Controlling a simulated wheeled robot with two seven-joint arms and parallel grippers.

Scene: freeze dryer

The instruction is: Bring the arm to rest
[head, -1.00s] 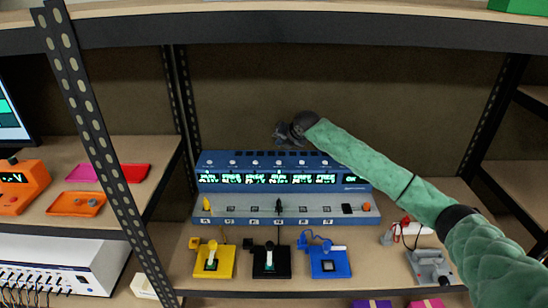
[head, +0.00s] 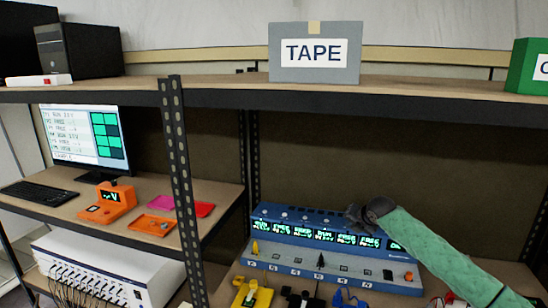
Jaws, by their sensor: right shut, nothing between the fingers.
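My right arm comes in from the lower right in a green quilted sleeve. My right gripper (head: 357,213) is dark and small in the picture, in front of and over the upper edge of the blue freeze dryer console (head: 340,262). It is shut with nothing in it, and it hides part of the console's top. The console has a row of lit green displays, with a yellow piece (head: 255,248) and a black piece (head: 321,260) standing on its front ledge. My left gripper is not in view.
A yellow device (head: 252,294) and other small devices stand before the console, cut off below. A perforated post (head: 182,190) divides the shelves. Left are a monitor (head: 86,137), an orange meter (head: 108,203) and trays. A TAPE box (head: 315,52) stands on the upper shelf.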

